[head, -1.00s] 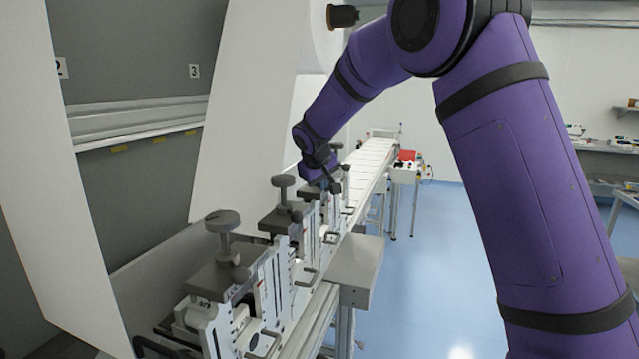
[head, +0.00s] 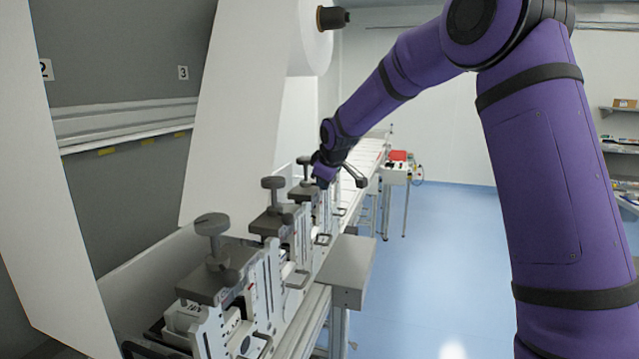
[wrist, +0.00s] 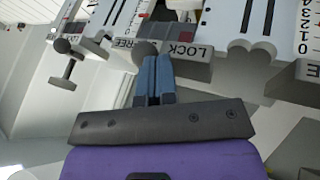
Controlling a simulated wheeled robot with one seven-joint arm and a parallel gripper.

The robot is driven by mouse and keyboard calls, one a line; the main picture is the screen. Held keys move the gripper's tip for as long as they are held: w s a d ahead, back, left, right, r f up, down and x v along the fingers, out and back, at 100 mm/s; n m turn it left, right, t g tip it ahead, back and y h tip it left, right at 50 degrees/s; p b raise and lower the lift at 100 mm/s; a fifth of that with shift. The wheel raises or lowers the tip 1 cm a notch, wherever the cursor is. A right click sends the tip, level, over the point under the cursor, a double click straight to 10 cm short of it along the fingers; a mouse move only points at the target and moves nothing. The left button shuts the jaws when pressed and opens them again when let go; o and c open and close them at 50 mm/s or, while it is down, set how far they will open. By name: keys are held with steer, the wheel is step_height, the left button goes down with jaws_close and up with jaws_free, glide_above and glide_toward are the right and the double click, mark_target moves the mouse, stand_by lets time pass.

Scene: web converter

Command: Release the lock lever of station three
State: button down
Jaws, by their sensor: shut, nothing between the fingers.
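Three clamp stations stand in a row in the head view, each with a dark knob on top: the near one (head: 212,225), the middle one (head: 273,184) and the far one (head: 305,161). My gripper (head: 324,180) is beside the far one, which it partly hides. In the wrist view my blue fingers (wrist: 155,62) are shut and empty. Their tips lie close to a grey block with FREE and LOCK labels (wrist: 183,49). A dark round lever knob (wrist: 147,47) shows by the fingertips; I cannot tell whether they touch. Another lever with a ball end (wrist: 67,70) hangs at the left.
The wall has number plates 2 (head: 46,69) and 3 (head: 183,72). White web sheets hang left of the stations. A grey box (head: 345,262) juts out on the right of the rail. A conveyor (head: 362,160) runs behind. Blue floor at the right is clear.

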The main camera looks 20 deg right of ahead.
steer(key=shift+w+d+n+g+y, duration=0.15)
steer(key=shift+w+d+n+y, duration=0.6)
steer(key=shift+n, duration=0.45)
steer(key=shift+w+d+n+g+y, duration=0.15)
steer(key=shift+w+d+n+y, duration=0.4)
steer(key=shift+w+d+n, duration=0.5)
steer(key=shift+s, duration=0.15)
steer(key=shift+a, duration=0.1)
